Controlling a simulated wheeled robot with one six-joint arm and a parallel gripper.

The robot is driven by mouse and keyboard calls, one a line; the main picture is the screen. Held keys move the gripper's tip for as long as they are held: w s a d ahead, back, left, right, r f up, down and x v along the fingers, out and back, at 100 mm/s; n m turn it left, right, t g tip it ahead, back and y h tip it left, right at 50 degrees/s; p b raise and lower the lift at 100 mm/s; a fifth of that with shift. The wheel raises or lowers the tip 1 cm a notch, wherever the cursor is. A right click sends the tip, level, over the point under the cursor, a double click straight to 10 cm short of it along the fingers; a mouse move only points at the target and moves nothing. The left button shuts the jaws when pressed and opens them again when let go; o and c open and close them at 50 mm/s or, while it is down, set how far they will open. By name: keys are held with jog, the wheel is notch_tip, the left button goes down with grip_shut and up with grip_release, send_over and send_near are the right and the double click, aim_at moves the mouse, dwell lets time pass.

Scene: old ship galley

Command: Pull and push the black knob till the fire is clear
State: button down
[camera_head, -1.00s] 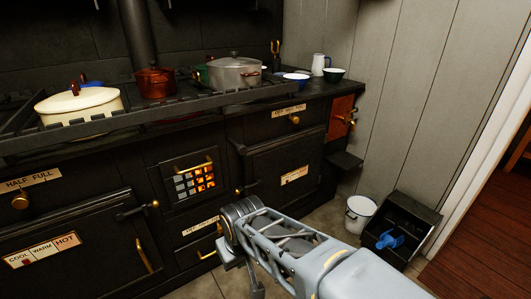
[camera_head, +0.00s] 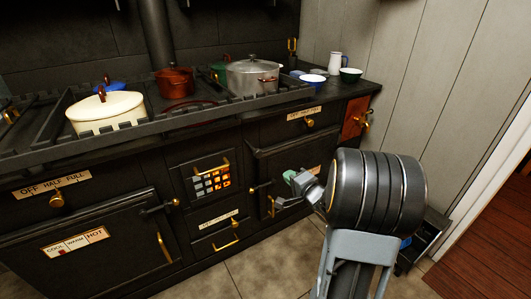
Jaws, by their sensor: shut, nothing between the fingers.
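The fire (camera_head: 211,183) glows orange behind a small barred grate in the middle of the black range. A brass handle (camera_head: 212,166) crosses the top of the grate's door. I cannot make out a black knob; the knobs that show clearly are brass. My gripper (camera_head: 291,177) is small in view, shut and empty, in front of the right oven door (camera_head: 285,160), to the right of the fire. Whether it touches the door cannot be told. My arm hides part of the range's lower right.
A drawer with a brass handle (camera_head: 226,243) is below the fire. A cream pot (camera_head: 104,112), a red pot (camera_head: 172,82) and a grey pot (camera_head: 252,77) stand on the railed stove top. Tiled floor (camera_head: 270,272) lies clear in front.

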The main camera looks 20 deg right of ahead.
aim_at(262, 153)
jog(key=w+a+m+t+y+b, duration=0.1)
jog(key=w+a+b, duration=0.2)
jog(key=w, duration=0.9)
jog(key=shift+w+r+y+b, duration=0.3)
jog(key=shift+w+y+b, duration=0.1)
jog(key=shift+b, duration=0.1)
jog(key=shift+w, duration=0.1)
